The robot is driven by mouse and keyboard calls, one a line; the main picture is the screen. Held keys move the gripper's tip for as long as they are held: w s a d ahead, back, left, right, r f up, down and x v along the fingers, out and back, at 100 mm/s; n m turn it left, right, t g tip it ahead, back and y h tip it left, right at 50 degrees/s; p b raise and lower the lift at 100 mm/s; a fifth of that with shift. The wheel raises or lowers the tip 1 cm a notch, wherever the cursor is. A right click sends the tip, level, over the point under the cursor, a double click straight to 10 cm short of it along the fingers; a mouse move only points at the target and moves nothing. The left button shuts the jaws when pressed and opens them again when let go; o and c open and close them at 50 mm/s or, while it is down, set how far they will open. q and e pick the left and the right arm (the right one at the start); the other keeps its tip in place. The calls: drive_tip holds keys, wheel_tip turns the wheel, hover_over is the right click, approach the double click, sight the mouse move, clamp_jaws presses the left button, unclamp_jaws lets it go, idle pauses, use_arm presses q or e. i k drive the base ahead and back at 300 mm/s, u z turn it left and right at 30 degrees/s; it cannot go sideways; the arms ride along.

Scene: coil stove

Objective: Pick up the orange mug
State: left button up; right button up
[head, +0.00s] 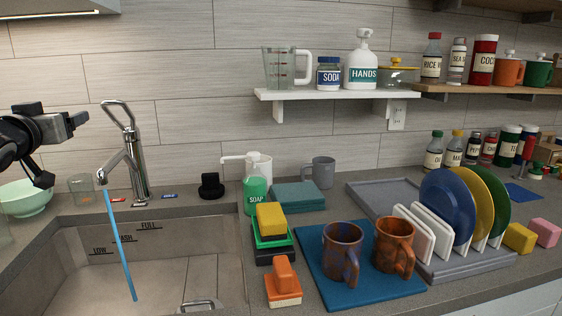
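A plain orange mug (508,72) stands on the wooden wall shelf at the upper right, beside a green mug. Two mottled orange-brown mugs also stand upright on the blue mat at the front: a left one with bluish patches (341,257) and a right one (391,247) with its handle toward the right. My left gripper (60,148) is at the left edge, above the counter and far from all the mugs. Its dark fingers look apart, with nothing between them. My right gripper is not in view.
The sink (150,262) with its tap (135,150) and a blue water stream lies at the lower left. A soap bottle (255,193) and sponges (271,217) stand between sink and blue mat (375,292). A dish rack with plates (447,205) is right of the mat.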

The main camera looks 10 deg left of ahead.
sight(392, 253)
drive_tip(key=k, duration=1)
